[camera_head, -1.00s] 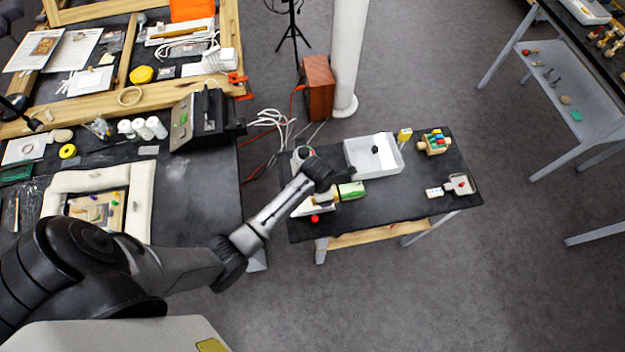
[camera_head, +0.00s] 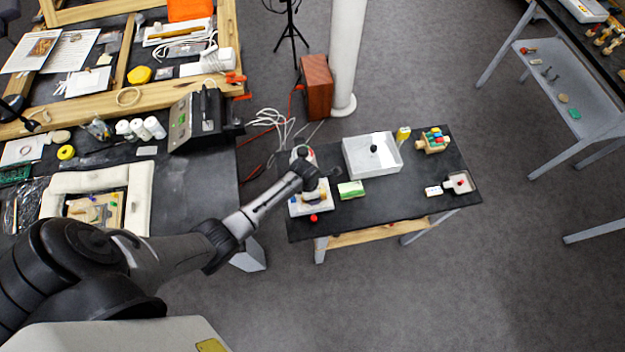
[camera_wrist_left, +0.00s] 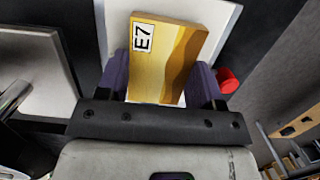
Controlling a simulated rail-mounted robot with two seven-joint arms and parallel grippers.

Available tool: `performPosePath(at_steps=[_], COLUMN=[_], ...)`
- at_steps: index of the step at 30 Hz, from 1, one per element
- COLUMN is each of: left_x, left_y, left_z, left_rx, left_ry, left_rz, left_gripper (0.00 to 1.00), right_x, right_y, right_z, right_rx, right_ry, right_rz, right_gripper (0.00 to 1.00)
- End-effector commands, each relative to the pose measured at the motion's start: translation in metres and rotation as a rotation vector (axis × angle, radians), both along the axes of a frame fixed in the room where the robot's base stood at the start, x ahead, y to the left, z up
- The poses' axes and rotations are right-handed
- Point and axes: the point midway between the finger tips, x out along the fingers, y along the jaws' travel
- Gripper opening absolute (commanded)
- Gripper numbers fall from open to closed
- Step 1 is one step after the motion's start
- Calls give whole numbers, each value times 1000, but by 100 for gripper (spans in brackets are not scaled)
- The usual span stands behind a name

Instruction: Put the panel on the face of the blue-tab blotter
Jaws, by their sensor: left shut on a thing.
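My left gripper (camera_head: 313,193) is shut on a small panel (camera_wrist_left: 168,60) in the left wrist view. The panel is yellow and tan with wavy bands and a white "E7" label, held between purple finger pads. In the head view the gripper is over a white plate (camera_head: 298,211) on the small dark table. A pale board (camera_wrist_left: 113,22) lies behind the panel in the wrist view; I cannot tell whether they touch. A red knob (camera_head: 314,217) is at the plate's front edge. I cannot make out a blue-tab blotter for certain. My right gripper is not in view.
A green-and-white block (camera_head: 351,190) lies right of the gripper. A white tray (camera_head: 352,161) with a dark knob stands behind it. A rack of coloured pieces (camera_head: 434,143) and small white items (camera_head: 433,191) are farther right. The small table's front middle (camera_head: 385,207) is clear.

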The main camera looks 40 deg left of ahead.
Motion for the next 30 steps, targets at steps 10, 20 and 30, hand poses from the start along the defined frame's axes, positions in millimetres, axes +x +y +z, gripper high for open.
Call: performPosePath(at_steps=[10,20,30], left_x=[0,0,-1], left_y=[0,0,1], left_z=[-3,-3,19], left_rx=[1,1,0], left_ry=[1,1,-2], left_rz=[-1,0,0], left_gripper=[66,86,86], right_x=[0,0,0], right_y=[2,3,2], right_z=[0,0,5], right_rx=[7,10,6], right_ry=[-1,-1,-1], right_rz=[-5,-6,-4], right_gripper=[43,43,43])
